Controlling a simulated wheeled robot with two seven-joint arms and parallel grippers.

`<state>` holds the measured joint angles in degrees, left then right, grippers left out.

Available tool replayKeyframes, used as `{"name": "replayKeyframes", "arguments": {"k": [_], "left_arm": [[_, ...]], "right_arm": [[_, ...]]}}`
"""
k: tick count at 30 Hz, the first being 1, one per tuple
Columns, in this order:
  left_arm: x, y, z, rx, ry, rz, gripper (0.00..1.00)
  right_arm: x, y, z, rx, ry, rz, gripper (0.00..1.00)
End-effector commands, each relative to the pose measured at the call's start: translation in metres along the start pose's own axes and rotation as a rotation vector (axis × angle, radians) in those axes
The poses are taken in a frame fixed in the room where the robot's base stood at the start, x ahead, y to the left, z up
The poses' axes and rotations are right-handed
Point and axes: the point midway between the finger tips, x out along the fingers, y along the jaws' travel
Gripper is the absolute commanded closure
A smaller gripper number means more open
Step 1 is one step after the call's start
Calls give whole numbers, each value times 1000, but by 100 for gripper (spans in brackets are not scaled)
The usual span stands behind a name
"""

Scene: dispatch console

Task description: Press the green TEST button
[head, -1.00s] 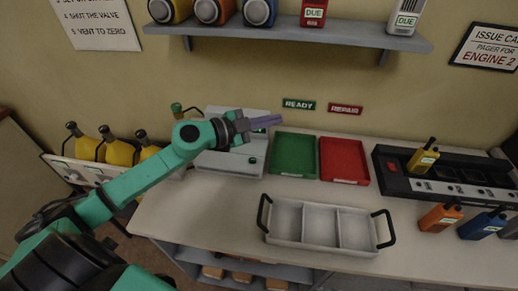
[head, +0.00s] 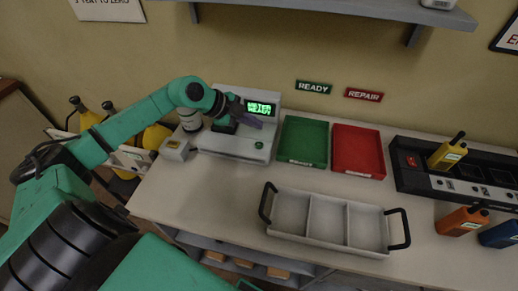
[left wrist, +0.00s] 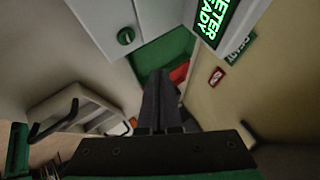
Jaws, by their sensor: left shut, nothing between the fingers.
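The green TEST button (head: 259,145) is a small round button on the front right of the white meter (head: 228,145). In the left wrist view the button (left wrist: 126,36) shows at the upper left on the white casing. My left gripper (head: 256,122) is shut and empty. It is in front of the meter, just above the button in the head view, with its fingers pointing right. In the left wrist view the shut fingers (left wrist: 160,88) appear apart from the button. The meter's lit screen (head: 260,108) reads METER READY. My right gripper is not in view.
A green tray (head: 303,142) and a red tray (head: 358,151) lie right of the meter. A grey three-part carrier (head: 328,222) with black handles stands in front. A black charger (head: 412,179) with a yellow radio (head: 447,152) is at the right. The table's front left is clear.

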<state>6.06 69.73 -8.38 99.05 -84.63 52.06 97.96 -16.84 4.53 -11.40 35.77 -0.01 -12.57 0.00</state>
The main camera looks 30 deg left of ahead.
Motion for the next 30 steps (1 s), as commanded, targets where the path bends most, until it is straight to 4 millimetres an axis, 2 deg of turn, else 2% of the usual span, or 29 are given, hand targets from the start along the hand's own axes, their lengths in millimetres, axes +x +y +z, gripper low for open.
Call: {"name": "replayKeyframes", "arguments": {"k": [1,5,12,30], "left_arm": [[12,9,8,-1,1,0,100],[25,18,18,-1,1,0,100],[38,28,28,0,0,1,100],[38,27,27,0,1,0,100]], "right_arm": [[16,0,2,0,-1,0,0],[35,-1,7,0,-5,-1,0],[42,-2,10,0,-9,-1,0],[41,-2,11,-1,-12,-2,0]]}}
